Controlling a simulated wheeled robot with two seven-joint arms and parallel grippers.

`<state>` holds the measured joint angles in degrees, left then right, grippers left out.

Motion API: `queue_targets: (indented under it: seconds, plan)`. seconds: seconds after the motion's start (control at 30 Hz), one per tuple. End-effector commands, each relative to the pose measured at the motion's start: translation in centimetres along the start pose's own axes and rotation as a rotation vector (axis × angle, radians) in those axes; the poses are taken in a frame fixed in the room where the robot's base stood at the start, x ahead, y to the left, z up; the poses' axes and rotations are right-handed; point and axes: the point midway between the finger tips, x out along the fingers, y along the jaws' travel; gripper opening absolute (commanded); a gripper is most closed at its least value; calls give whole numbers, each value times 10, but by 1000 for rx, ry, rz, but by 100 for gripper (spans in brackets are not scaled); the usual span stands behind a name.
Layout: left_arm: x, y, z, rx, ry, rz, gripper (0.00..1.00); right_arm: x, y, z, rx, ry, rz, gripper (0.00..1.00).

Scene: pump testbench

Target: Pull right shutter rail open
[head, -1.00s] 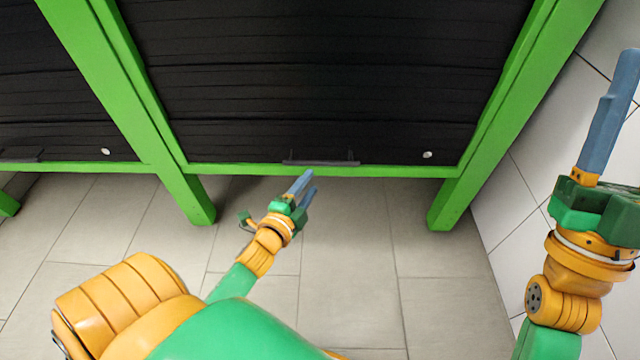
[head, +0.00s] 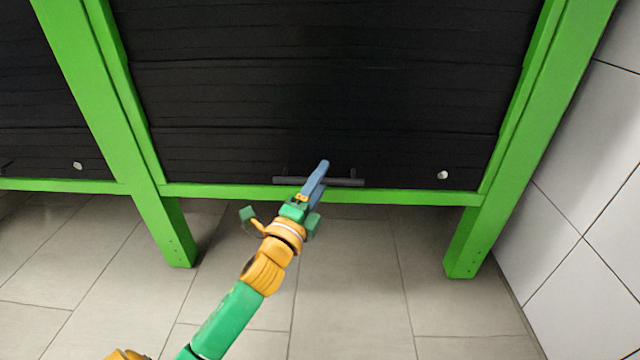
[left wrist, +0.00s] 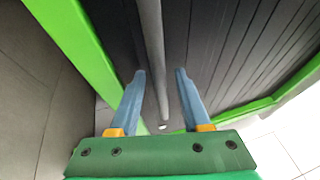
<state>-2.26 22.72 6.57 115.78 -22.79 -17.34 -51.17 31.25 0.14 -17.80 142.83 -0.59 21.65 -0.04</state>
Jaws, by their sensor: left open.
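The right shutter (head: 320,85) is a black slatted panel in a green frame, and it is down. Its dark grey handle rail (head: 346,182) runs across near the bottom edge. My left gripper (head: 321,173) is open with its blue fingers at the middle of the rail, hiding part of it. In the left wrist view the rail (left wrist: 151,40) runs lengthwise between the two open fingers of the gripper (left wrist: 160,74). Neither finger clearly touches it. My right gripper is not in view.
Green posts stand left (head: 110,130) and right (head: 510,150) of the shutter, with a green crossbar (head: 410,197) under it. A white round knob (head: 442,174) sits at the shutter's lower right. A white tiled wall (head: 590,200) is at the right. The tiled floor (head: 370,280) is clear.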

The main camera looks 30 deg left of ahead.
Motion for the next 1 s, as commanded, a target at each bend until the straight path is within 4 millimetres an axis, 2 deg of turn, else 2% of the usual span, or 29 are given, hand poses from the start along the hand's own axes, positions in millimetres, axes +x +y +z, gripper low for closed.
queue_targets:
  seconds: [0.17, 0.33, 1.0]
  plan:
    - [0, 0, 0, 0, 0, 0, 47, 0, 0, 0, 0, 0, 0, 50]
    - [0, 0, 0, -1, 0, 0, 1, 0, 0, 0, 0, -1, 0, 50]
    - [0, 1, 0, -1, 0, 2, 0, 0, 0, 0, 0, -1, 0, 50]
